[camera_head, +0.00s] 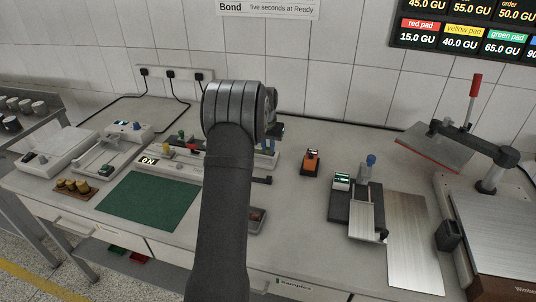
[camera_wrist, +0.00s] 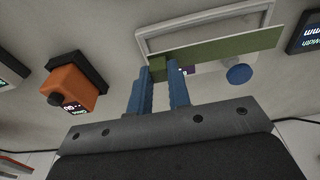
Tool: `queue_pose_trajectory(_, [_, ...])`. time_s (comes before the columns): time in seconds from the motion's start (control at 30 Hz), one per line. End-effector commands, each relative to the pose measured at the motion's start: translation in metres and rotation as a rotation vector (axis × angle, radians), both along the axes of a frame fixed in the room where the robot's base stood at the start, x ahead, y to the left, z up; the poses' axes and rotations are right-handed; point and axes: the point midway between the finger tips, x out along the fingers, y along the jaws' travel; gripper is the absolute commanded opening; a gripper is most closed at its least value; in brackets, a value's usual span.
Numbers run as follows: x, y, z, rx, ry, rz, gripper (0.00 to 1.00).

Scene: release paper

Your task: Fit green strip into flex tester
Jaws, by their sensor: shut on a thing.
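My gripper (camera_wrist: 158,70) has two blue fingers, shut on the green strip (camera_wrist: 225,46). The strip's thick end sits between the fingertips, and its long flat part reaches to the right in the wrist view. Behind the strip is a pale frame (camera_wrist: 147,18) with a blue round knob (camera_wrist: 238,74) near it. I cannot tell whether the strip touches this frame, or whether the frame belongs to the flex tester. In the head view my arm hides most of the gripper and the strip.
An orange device (camera_head: 311,163) stands right of my arm; it also shows in the wrist view (camera_wrist: 73,85). A green mat (camera_head: 148,200) lies at left. A black-based device with a blue knob (camera_head: 371,160) and a metal plate (camera_head: 414,240) are at right.

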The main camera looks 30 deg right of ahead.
Motion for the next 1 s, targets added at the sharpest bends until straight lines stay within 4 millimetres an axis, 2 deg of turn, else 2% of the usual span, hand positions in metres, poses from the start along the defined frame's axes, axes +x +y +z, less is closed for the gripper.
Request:
queue_pose_trajectory(0.2, [-0.001,0.0,-0.032,0.003,0.003,0.0,0.0])
queue_pose_trajectory(0.6, [-0.001,0.0,-0.038,0.001,0.002,0.001,0.0])
queue_pose_trajectory(0.63, [-0.001,0.0,-0.037,0.001,0.002,0.001,0.23])
queue_pose_trajectory(0.7, [-0.001,0.0,-0.037,0.001,0.002,0.001,0.37])
queue_pose_trajectory(1.0, [-0.001,0.0,-0.036,0.001,0.001,0.001,0.39])
